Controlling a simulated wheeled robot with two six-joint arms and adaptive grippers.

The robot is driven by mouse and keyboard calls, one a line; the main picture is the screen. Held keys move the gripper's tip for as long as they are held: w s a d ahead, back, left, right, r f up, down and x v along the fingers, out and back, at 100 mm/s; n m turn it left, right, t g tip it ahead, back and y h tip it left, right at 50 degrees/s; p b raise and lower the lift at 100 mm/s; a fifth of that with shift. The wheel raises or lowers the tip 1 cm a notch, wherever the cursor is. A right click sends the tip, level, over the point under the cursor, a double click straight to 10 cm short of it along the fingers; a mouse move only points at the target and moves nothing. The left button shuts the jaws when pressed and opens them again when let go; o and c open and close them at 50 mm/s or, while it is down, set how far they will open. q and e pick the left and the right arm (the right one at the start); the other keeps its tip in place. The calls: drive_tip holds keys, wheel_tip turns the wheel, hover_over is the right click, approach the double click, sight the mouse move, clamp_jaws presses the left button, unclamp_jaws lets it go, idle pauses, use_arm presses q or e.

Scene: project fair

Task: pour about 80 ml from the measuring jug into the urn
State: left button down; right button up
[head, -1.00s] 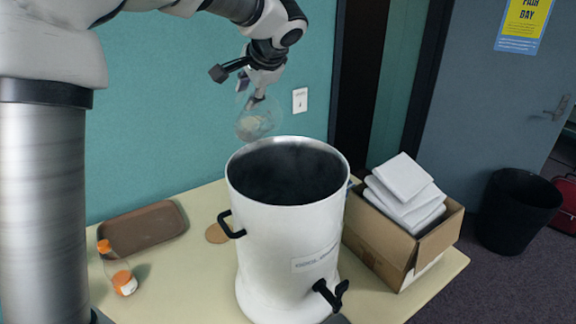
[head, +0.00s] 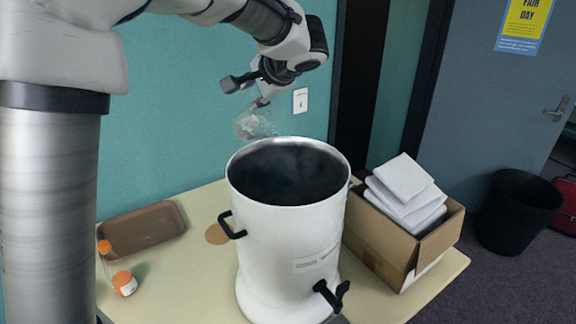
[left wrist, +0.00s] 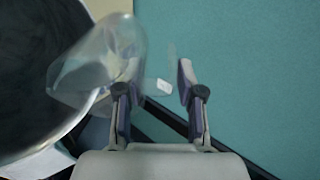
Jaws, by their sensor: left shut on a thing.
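The measuring jug (head: 256,124) is clear and see-through. It hangs in my left gripper (head: 262,101), above and just behind the back rim of the urn. In the left wrist view the jug (left wrist: 97,65) looks tilted, and its body overlaps the urn's rim. My left gripper (left wrist: 157,92) is shut on the jug, at its handle side. I cannot make out a liquid level or a stream. The big white urn (head: 286,235) stands upright on the table with its dark mouth open. The urn's rim (left wrist: 70,135) also shows in the left wrist view. My right gripper is not in view.
A cardboard box (head: 385,240) with white packs stands right of the urn. A teal wall (head: 185,80) is close behind.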

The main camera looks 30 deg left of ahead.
use_arm(q)
drive_tip(key=shift+d+r+y, duration=0.5)
drive_tip(key=shift+d+y, duration=0.05)
drive_tip(key=shift+y, duration=0.15)
idle(0.5)
drive_tip(key=shift+s+d+f+t+y+b, duration=0.2)
drive_tip(key=shift+d+f+t+y+b, duration=0.15)
drive_tip(key=shift+d+y, duration=0.45)
idle(1.0)
